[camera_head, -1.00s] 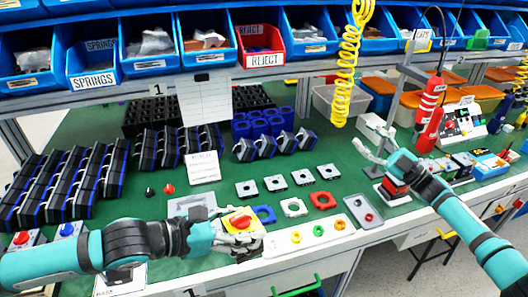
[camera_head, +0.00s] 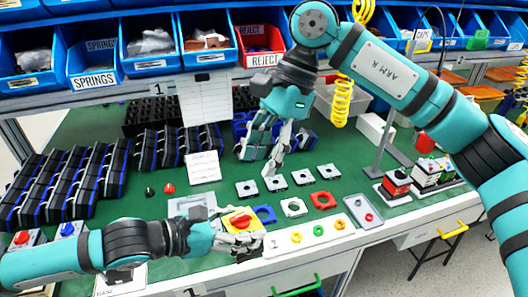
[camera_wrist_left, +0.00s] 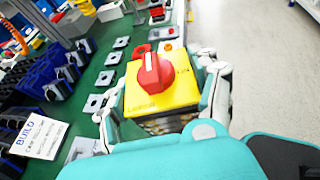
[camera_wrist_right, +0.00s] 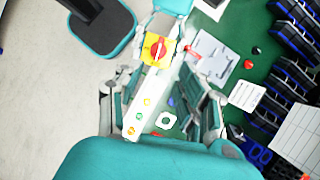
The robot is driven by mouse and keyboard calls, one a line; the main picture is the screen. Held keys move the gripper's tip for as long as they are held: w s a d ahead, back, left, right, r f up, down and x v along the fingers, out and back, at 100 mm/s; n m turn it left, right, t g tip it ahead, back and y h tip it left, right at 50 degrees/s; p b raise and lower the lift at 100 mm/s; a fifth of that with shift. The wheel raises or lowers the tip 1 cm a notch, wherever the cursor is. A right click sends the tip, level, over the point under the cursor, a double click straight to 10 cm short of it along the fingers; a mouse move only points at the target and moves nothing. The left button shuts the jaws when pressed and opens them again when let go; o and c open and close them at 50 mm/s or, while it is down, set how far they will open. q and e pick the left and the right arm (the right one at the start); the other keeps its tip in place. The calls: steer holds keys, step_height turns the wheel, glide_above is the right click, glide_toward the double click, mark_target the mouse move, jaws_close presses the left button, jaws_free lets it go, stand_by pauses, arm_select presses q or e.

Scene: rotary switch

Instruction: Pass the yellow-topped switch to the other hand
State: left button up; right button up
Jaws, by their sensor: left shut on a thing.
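The yellow-topped switch (camera_head: 238,217) has a red rotary knob on a square yellow plate. It is held at the front edge of the bench. My left gripper (camera_head: 246,240) is shut on it, with a finger on each side of its body in the left wrist view (camera_wrist_left: 172,96). The knob faces up toward that camera. My right gripper (camera_head: 258,160) is open and empty, above the green bench top, farther back and slightly right of the switch. In the right wrist view the switch (camera_wrist_right: 158,50) lies beyond the spread fingers, apart from them.
A white strip with coloured buttons (camera_head: 318,232) lies right of the switch. Several grey square plates (camera_head: 303,177) and a red frame (camera_head: 323,201) lie on the green bench. Rows of dark blue-black switch bodies (camera_head: 62,190) fill the left. Blue bins line the back.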

mark_target(241, 214)
steer(key=x, duration=1.2)
steer(key=shift+w+d, duration=0.15)
jaws_close()
arm_select(q)
steer(key=o, duration=1.5)
